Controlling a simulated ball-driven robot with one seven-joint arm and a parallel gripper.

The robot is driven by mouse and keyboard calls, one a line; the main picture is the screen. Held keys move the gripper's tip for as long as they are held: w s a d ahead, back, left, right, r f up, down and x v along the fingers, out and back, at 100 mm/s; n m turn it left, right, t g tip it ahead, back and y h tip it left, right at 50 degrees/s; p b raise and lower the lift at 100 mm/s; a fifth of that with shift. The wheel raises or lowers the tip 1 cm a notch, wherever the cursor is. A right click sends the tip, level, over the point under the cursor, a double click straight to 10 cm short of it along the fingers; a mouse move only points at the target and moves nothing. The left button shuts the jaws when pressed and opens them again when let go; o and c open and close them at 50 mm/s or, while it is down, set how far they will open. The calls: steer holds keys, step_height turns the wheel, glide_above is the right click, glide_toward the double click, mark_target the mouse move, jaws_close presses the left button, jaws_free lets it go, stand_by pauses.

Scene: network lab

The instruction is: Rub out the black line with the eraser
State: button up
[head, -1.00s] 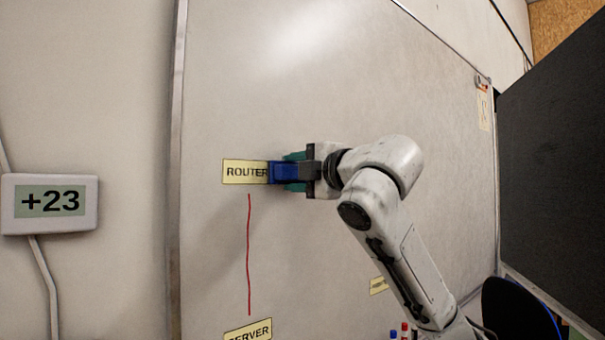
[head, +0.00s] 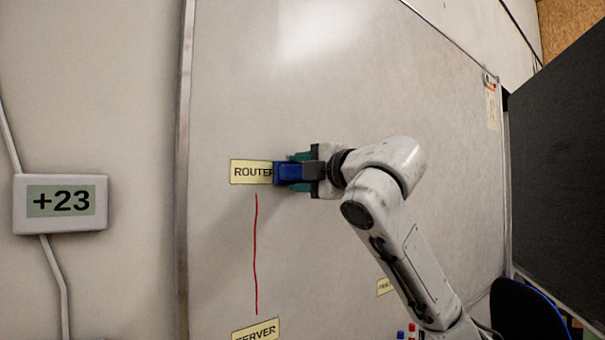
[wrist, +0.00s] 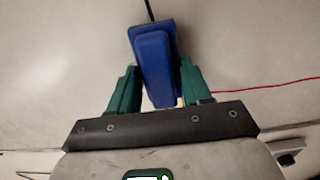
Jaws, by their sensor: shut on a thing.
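My gripper (head: 301,171) has green fingers and is shut on the blue eraser (head: 287,173). The eraser is at the whiteboard (head: 350,90), overlapping the right end of the yellow ROUTER label (head: 250,172) in the head view. In the wrist view the eraser (wrist: 155,65) sits between the fingers. A short piece of the black line (wrist: 150,10) shows just beyond the eraser's far end there. I cannot make out the black line in the head view, where my arm and gripper cover part of the board. I cannot tell whether the eraser touches the board.
A red line (head: 256,250) runs from below ROUTER down to the SERVER label (head: 256,329); it also shows in the wrist view (wrist: 270,86). Another small label (head: 385,287) and markers (head: 411,331) are lower right. A dark chair (head: 525,315) stands near the dark panel (head: 560,170).

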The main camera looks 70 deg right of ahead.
steer(key=shift+w+d, duration=0.35)
steer(key=shift+w, duration=0.2)
steer(key=shift+s+d, duration=0.55)
steer(key=shift+d, duration=0.2)
steer(key=shift+s+d, duration=0.5)
steer(key=shift+d, duration=0.25)
steer(key=shift+s+d+p, duration=1.45)
steer(key=shift+s+d, duration=1.75)
steer(key=shift+d, duration=2.15)
steer(key=shift+s+d+p, duration=1.4)
steer(key=shift+s+d, duration=1.75)
steer(key=shift+d, duration=2.2)
steer(key=w+a+b, duration=0.5)
steer(key=w+a, duration=0.2)
steer(key=a, duration=0.5)
steer(key=shift+w+a, duration=0.2)
steer(key=shift+w, duration=0.15)
